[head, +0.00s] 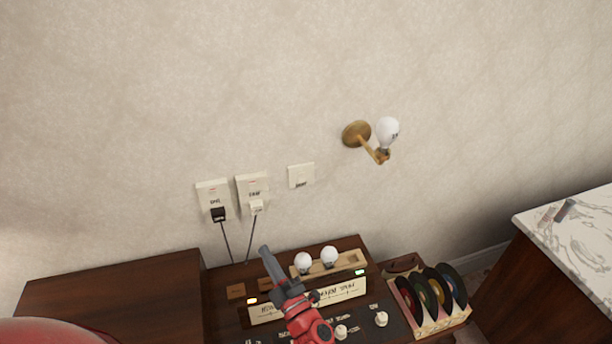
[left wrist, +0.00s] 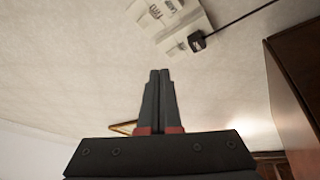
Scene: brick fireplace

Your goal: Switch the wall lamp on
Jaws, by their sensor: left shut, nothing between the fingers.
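The wall lamp is a brass bracket (head: 356,134) holding a white bulb (head: 387,132) on the wall. I see no glow around it. A small cream switch plate (head: 301,175) is on the wall to its lower left; its small lettering is hard to read. My left gripper (head: 265,250) is shut and empty, pointing up in front of the console, below the wall plates. In the left wrist view its fingers (left wrist: 159,100) are together, with wall beyond. My right gripper is not in view.
Two sockets (head: 213,190) (head: 251,183) hold a black plug (head: 218,214) and a white plug (head: 256,207) with cords. The console (head: 222,318) has two spare bulbs (head: 303,261) (head: 329,256). A record crate (head: 444,328) and marble-topped cabinet (head: 585,240) stand right.

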